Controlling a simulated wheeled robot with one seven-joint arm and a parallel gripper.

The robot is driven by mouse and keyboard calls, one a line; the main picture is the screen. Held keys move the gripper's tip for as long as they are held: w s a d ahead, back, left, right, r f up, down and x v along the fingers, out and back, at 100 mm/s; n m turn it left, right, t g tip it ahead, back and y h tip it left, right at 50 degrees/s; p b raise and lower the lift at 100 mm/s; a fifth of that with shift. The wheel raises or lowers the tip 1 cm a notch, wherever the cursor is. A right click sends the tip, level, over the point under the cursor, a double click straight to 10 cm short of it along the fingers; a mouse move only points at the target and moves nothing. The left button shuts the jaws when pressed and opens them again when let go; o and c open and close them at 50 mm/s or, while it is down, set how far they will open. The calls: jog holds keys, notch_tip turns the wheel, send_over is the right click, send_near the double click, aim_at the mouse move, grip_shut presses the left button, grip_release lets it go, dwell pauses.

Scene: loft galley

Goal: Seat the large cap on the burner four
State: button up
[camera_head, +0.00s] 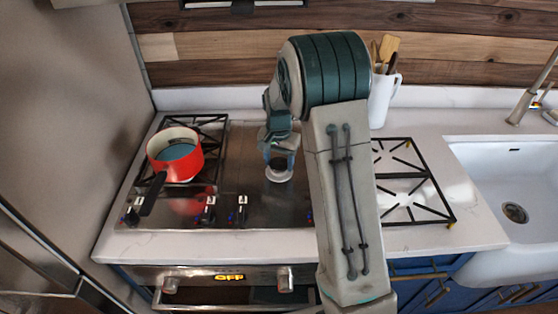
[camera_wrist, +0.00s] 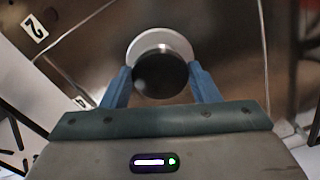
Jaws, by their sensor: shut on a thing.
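The large cap (camera_wrist: 160,76) is a black round disc between the blue fingers of my gripper (camera_wrist: 163,84) in the wrist view. My gripper is shut on it. A pale metal ring (camera_wrist: 160,40), which looks like a burner, shows just beyond the cap and is partly covered by it. In the head view my gripper (camera_head: 280,158) is low over the bare middle of the steel cooktop (camera_head: 255,205), with the pale ring (camera_head: 279,174) right below it. I cannot tell whether the cap touches the ring. A tag marked 4 (camera_wrist: 80,102) is partly hidden by my gripper.
A red pot (camera_head: 176,155) stands on the left grate (camera_head: 208,122), its black handle pointing forward. A loose black grate (camera_head: 420,180) lies on the white counter right of my arm. A utensil jug (camera_head: 380,100) stands behind; the sink (camera_head: 500,180) is at right. Another tag reads 2 (camera_wrist: 34,27).

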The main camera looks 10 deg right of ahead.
jog(key=shift+f+b, duration=0.5)
dwell(1.0)
dwell(0.3)
jog(key=o, duration=1.1)
jog(key=shift+r+p, duration=2.2)
jog(key=shift+r, duration=1.35)
